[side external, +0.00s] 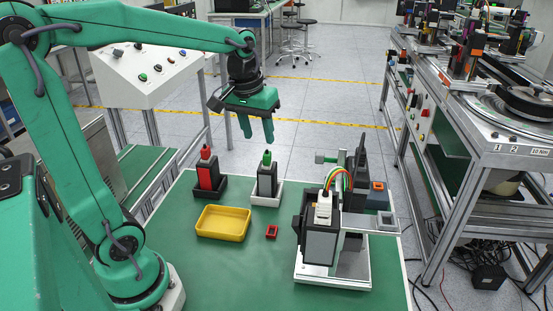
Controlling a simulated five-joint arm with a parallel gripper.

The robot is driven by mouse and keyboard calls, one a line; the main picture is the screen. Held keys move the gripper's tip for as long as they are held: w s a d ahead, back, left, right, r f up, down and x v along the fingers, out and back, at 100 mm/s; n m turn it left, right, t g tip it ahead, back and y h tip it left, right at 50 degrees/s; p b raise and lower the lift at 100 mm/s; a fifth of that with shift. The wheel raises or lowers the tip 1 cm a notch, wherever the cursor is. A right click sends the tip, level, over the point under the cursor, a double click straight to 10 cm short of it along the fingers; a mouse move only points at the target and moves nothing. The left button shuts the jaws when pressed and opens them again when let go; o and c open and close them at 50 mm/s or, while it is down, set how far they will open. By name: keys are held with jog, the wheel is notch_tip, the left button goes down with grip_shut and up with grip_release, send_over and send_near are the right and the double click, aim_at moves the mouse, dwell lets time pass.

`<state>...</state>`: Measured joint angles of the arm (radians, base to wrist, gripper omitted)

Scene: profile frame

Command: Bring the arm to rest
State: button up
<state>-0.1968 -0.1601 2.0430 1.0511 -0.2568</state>
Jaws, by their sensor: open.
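My green arm reaches from the left side over the green work table (215,285) in the side external view. My gripper (257,132) hangs from the arm's end with its fingers pointing down. It is open and holds nothing. It is in the air, above and apart from a black-and-green piece (267,178) standing in a white holder (266,197). A red-and-black piece (207,173) stands in a dark holder to the left of it.
A yellow tray (223,223) and a small red block (271,232) lie on the table. A grey fixture (321,240) with coloured wires stands on the right. A control panel (145,72) is behind the arm. Another machine bench (490,140) is at the far right.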

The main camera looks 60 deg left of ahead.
jog(key=s+d+m+t, duration=0.3)
jog(key=s+d+m, duration=0.2)
jog(key=s, duration=0.6)
jog(key=shift+s+d+f, duration=0.4)
jog(key=shift+d, duration=0.5)
dwell(0.5)
